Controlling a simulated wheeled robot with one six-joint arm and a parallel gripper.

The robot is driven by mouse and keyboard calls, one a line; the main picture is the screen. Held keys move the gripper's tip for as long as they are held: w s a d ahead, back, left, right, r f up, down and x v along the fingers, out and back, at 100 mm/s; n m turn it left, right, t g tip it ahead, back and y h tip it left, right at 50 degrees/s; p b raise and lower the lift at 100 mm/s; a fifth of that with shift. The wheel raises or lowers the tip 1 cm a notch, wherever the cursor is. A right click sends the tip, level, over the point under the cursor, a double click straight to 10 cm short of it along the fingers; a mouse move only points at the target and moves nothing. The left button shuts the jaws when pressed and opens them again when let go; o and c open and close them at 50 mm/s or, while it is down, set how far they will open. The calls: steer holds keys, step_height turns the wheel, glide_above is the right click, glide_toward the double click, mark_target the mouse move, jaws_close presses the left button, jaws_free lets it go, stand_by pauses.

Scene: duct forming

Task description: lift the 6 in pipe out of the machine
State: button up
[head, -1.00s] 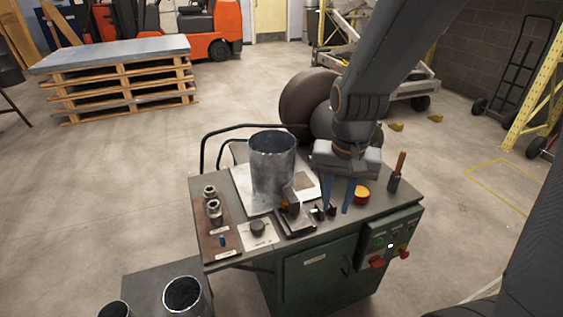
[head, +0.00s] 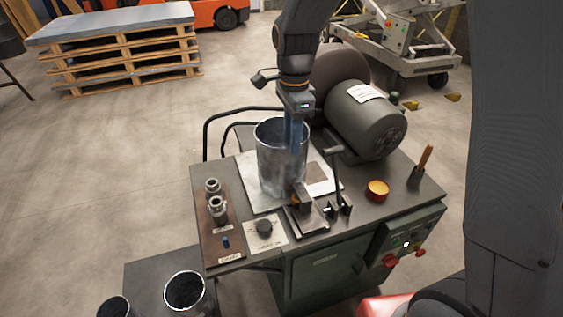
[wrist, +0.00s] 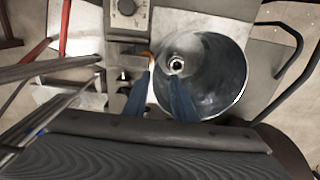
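The 6 in pipe (head: 270,165) is a grey metal cylinder standing upright on the light plate of the green machine (head: 325,275). In the wrist view I look down into the pipe (wrist: 225,75) and see a round fitting inside at its bottom. My gripper (head: 294,146) points down at the pipe's right rim. In the wrist view my gripper (wrist: 159,72) has its two blue fingers apart, one over the pipe's opening and one outside its wall. The wall lies between them; I see no firm contact.
A grey motor (head: 366,118) stands right behind the pipe. An upright lever (head: 336,180) and a small clamp block (head: 302,200) are close in front. Two more pipes (head: 185,290) stand on a low table at the lower left.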

mark_target(282, 158)
step_height(282, 158, down, 7)
steer(key=s+p, duration=0.1)
steer(key=p, duration=0.1)
steer(key=shift+a+f+p, duration=0.2)
steer(key=shift+p, duration=0.15)
jaws_close()
stand_by(1.3)
